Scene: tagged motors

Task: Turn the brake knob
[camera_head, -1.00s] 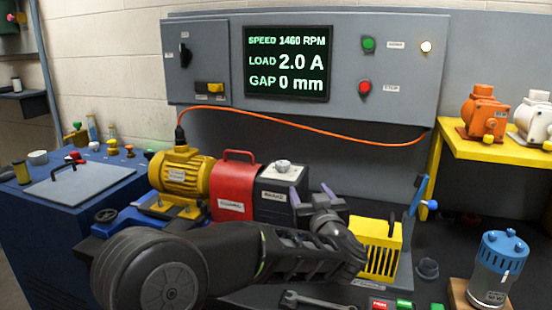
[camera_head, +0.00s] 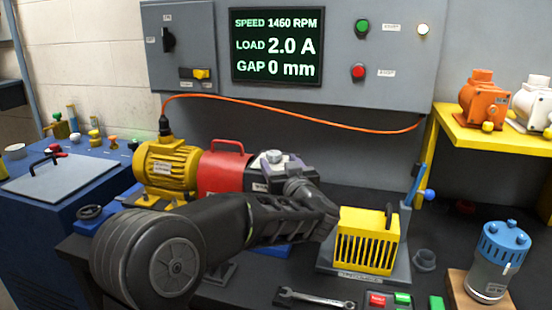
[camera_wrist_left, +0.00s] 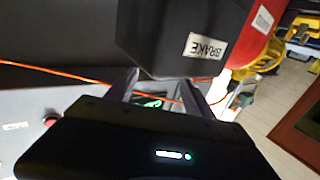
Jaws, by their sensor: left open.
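The dark brake block labelled BRAKE (camera_wrist_left: 207,48) fills the upper middle of the left wrist view. In the head view the pale brake knob (camera_head: 272,157) sits on top of the block, right of the red guard. The knob does not show in the wrist view. My left gripper (camera_head: 298,178) is at the block's right side in the head view and hides much of it. In the wrist view my left gripper (camera_wrist_left: 158,78) is open, with its two purple-grey fingers apart and nothing seen between them. Contact with the block cannot be told. My right gripper is not in view.
The yellow motor (camera_head: 168,165) and red guard (camera_head: 222,172) stand left of the brake. A yellow slotted box (camera_head: 366,240) stands close to the right of my wrist. An orange cable (camera_head: 300,120) runs behind. A wrench (camera_head: 315,299) lies in front.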

